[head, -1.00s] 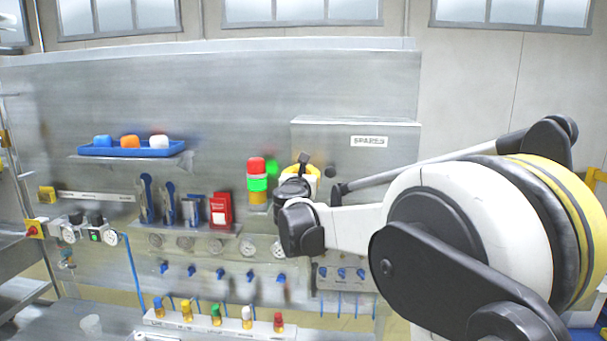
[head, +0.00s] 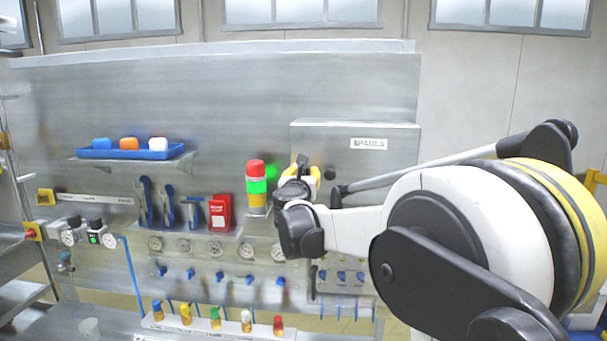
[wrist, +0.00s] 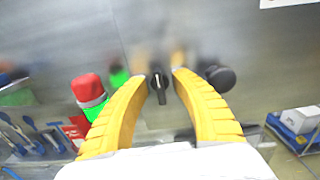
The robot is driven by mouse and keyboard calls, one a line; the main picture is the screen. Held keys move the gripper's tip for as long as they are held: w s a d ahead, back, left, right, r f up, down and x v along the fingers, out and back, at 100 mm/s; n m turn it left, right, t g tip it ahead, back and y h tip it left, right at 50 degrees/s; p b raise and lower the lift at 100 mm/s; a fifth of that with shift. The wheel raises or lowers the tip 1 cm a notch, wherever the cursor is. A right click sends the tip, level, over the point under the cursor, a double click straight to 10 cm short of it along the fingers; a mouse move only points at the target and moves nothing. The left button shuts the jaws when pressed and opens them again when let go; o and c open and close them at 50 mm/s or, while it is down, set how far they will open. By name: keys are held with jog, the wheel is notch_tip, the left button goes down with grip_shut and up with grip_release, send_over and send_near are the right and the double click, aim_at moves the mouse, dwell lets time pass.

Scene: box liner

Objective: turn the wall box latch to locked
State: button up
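The wall box (head: 355,190) is a grey metal box with a SPARES label, on the panel right of centre in the head view. In the wrist view its latch (wrist: 158,84) is a small black turn handle with a pale mark, its grip nearly upright in the picture. My gripper (wrist: 160,76) is open, with one yellow finger on each side of the latch. A small gap shows beside the latch, and I cannot tell whether either finger touches it. In the head view my gripper (head: 308,174) is at the box's left side, and my wrist hides part of this area.
A round black knob (wrist: 218,77) sits just right of my right finger. Tool holders (head: 165,205), gauges and blue valves fill the panel's lower left.

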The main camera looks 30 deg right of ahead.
jog(key=v, duration=1.2)
jog(key=s+a+f+m+g+y+b, duration=0.1)
jog(key=s+f+m+g+b, duration=0.1)
jog(key=s+f+m+b, duration=0.45)
jog(key=s+f+m+g+y+b, duration=0.1)
jog(key=s+f+m+b, duration=0.25)
jog(key=f, duration=0.65)
jog(key=s+a+f+m+g+y+b, duration=0.1)
jog(key=s+f+m+g+b, duration=0.1)
jog(key=s+f+m+b, duration=0.5)
jog(key=s+a+f+m+g+y+b, duration=0.1)
jog(key=s+a+f+m+b, duration=0.3)
jog(key=f, duration=0.5)
jog(key=s+a+f+m+g+y+b, duration=0.1)
jog(key=s+a+f+m+y+b, duration=0.2)
jog(key=f, duration=0.6)
jog(key=s+a+f+m+y+b, duration=0.3)
jog(key=s+a+f+m+b, duration=0.2)
jog(key=f, duration=0.5)
jog(key=shift+s+a+g, duration=0.25)
jog(key=shift+a+g, duration=0.15)
jog(key=shift+a, duration=0.25)
